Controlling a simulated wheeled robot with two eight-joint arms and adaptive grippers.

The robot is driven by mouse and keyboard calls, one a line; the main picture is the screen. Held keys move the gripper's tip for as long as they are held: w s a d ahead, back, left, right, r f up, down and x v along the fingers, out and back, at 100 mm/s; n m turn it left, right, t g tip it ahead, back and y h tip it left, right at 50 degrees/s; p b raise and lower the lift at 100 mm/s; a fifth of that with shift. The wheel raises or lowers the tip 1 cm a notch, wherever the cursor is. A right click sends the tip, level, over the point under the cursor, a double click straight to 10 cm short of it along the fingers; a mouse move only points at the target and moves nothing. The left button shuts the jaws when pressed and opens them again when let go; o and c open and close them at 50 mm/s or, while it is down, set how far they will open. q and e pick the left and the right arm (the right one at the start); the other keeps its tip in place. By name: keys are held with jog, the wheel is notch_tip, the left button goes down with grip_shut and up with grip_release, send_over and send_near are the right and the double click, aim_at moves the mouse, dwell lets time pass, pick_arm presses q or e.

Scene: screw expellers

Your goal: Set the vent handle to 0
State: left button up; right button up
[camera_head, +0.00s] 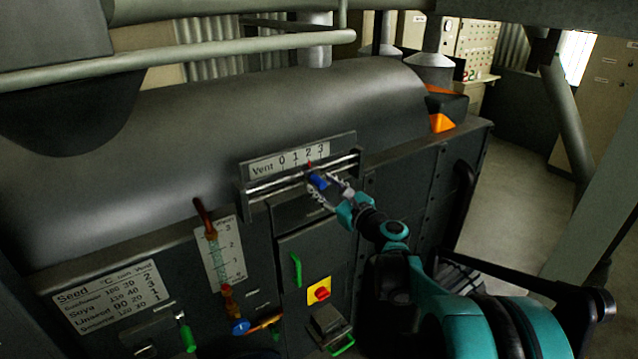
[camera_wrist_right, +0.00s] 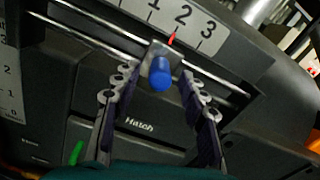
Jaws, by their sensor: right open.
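The vent handle is a blue knob (camera_head: 318,181) on a small metal slider, riding on two horizontal rails below the vent scale (camera_head: 289,158), which is marked 0 to 3. In the right wrist view the blue knob (camera_wrist_right: 160,79) is in the middle, and the slider's red pointer (camera_wrist_right: 173,38) stands at about 2. My right gripper (camera_head: 326,192) is at the knob; in the right wrist view its two fingers (camera_wrist_right: 164,82) are spread, one on each side of the knob, with gaps visible. My left gripper is not in view.
Below the rails is a panel marked Hatch (camera_wrist_right: 139,125) with a green handle (camera_head: 296,269). A red knob on a yellow plate (camera_head: 319,291) sits lower. A gauge with a glass tube (camera_head: 217,255) and a seed table plate (camera_head: 110,297) are to the left. The rails are clear left of the slider.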

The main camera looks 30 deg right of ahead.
jog(key=shift+w, duration=0.7)
jog(key=shift+w+a, duration=0.1)
jog(key=shift+w, duration=0.35)
jog(key=shift+c, duration=0.3)
grip_shut()
jog(key=a, duration=0.8)
jog(key=shift+s+a, duration=0.15)
jog(key=shift+s, duration=0.2)
